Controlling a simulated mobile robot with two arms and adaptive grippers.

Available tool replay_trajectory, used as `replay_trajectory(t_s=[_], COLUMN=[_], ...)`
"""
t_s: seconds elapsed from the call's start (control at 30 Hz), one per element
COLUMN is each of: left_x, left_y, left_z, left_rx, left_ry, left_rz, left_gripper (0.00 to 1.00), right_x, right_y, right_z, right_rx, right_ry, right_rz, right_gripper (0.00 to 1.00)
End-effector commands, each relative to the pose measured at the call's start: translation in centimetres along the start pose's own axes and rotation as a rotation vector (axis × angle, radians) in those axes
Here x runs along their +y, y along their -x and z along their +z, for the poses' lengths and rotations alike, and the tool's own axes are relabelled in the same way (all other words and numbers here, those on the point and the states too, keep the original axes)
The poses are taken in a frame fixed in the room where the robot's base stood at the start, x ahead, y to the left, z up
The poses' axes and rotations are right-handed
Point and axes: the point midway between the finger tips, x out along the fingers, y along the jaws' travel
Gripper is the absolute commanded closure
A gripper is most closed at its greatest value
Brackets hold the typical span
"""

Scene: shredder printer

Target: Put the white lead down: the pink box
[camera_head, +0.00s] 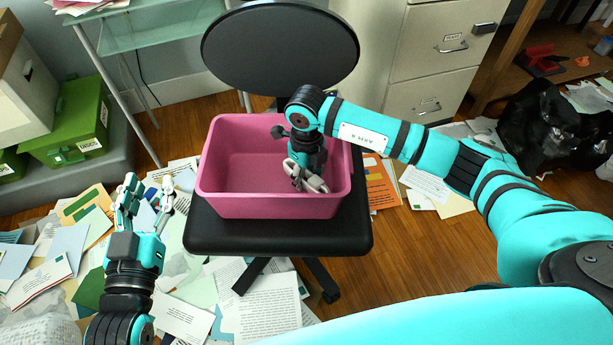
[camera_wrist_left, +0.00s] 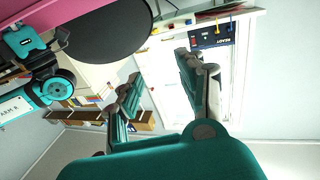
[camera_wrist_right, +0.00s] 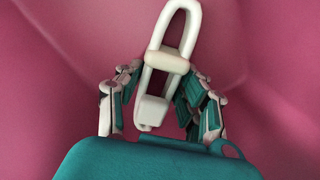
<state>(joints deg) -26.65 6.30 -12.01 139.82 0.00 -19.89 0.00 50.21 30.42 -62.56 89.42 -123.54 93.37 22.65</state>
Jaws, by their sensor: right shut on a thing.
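The pink box (camera_head: 272,206) stands open on the black chair seat, and its pink walls fill the right wrist view (camera_wrist_right: 60,60). My right gripper (camera_head: 307,178) reaches down inside the right part of the box. It is shut on the white lead (camera_wrist_right: 168,60), a looped, coiled cable that shows between its fingers in the right wrist view. In the head view the lead is hard to tell from the fingers. Whether it touches the box floor is unclear. My left gripper (camera_head: 146,205) is open and empty, left of the box above the scattered papers.
The black chair seat (camera_head: 220,236) bears the box, with the round chair back (camera_head: 280,48) behind it. A filing cabinet (camera_head: 432,60) stands behind right. Green boxes (camera_head: 75,130) sit at left. Papers (camera_head: 265,308) litter the floor. A black bag (camera_head: 550,125) lies at right.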

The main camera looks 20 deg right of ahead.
Motion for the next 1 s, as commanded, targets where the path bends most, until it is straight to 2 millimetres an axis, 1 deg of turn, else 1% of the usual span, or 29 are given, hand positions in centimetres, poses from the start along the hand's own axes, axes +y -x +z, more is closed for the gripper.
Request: replay_trajectory(t_s=[0.2,0.23,0.37,0.4,0.63,0.77,0.87,0.97,1.0], left_x=[0.0,0.0,0.0,0.0,0.0,0.0,-0.3,-0.6,-0.7], left_y=[0.0,0.0,0.0,0.0,0.0,0.0,0.3,0.9,1.2], left_z=[-0.2,-0.1,-0.1,-0.1,-0.1,0.1,1.6,3.3,4.1], left_rx=[0.007,0.006,0.006,0.006,0.005,-0.018,-0.103,-0.206,-0.254], left_ry=[0.000,0.000,0.000,0.000,0.000,0.000,-0.001,-0.003,-0.004], left_rz=[0.000,0.000,0.000,0.000,0.000,-0.001,-0.007,-0.013,-0.016], left_gripper=[0.60,0.60,0.60,0.60,0.60,0.60,0.60,0.60,0.60], right_x=[0.0,0.0,0.0,0.0,0.0,-0.1,-0.1,-0.1,-0.1], right_y=[0.0,-0.1,0.0,0.0,0.0,0.7,1.9,3.6,4.5], right_z=[0.0,0.0,0.0,0.0,0.0,0.0,0.1,0.1,0.1], right_rx=[0.000,0.000,0.000,0.000,0.000,-0.001,-0.002,-0.003,-0.003], right_ry=[0.000,0.000,0.000,0.000,-0.001,0.000,-0.001,0.000,0.000], right_rz=[-0.001,-0.001,-0.001,-0.001,-0.001,-0.001,-0.002,-0.002,-0.002], right_gripper=[1.00,0.58,0.41,0.39,0.39,0.39,0.39,0.39,0.39])
